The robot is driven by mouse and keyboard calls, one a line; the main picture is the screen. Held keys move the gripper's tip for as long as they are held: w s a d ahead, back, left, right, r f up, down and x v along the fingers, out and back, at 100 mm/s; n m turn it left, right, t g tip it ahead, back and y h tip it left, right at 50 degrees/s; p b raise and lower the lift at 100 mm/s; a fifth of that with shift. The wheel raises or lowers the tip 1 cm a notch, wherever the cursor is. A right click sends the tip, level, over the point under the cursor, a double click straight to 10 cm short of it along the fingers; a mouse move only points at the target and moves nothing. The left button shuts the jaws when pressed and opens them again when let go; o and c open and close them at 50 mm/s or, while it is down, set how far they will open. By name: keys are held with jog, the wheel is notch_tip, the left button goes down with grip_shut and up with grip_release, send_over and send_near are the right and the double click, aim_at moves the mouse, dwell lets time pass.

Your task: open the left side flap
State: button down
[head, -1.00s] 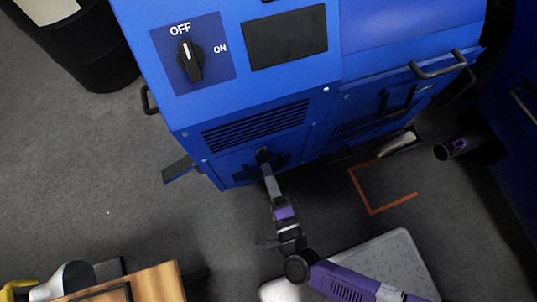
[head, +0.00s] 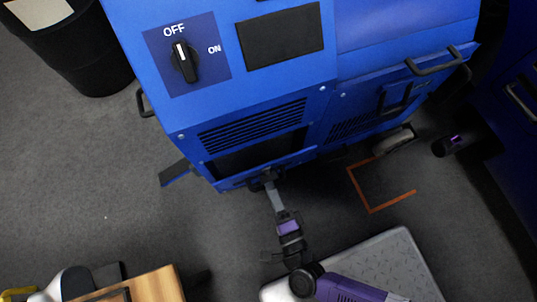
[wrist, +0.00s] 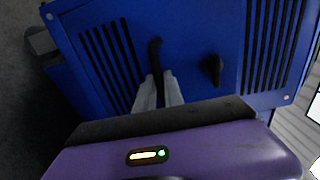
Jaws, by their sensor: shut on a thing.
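The blue cabinet carries the left flap (head: 232,182) low on its left half, below a slotted vent. The flap is tilted outward at its top, and a dark opening (head: 262,155) shows between it and the vent. My gripper (head: 268,180) is at the flap's outer side, shut on its black handle. In the wrist view my gripper's pale fingers (wrist: 157,93) close around the handle (wrist: 155,58), a bent black bar. A black knob (wrist: 216,70) stands to its right on the blue face. The inside of the opening is too dark to make out.
A rotary switch (head: 184,60) points to OFF on the cabinet top. The right-hand flap (head: 405,95) looks shut. An orange floor mark (head: 372,209), a grey platform (head: 400,255) and a wooden-topped table (head: 150,285) lie in front. A black bin (head: 80,50) stands left.

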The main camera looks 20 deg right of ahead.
jog(key=shift+s+b, duration=0.3)
jog(key=shift+s, duration=1.8)
jog(key=c, duration=1.6)
grip_release()
jog(key=shift+f, duration=0.1)
jog(key=shift+d+f, duration=0.1)
jog(key=shift+f, duration=0.05)
jog(key=shift+c, duration=0.5)
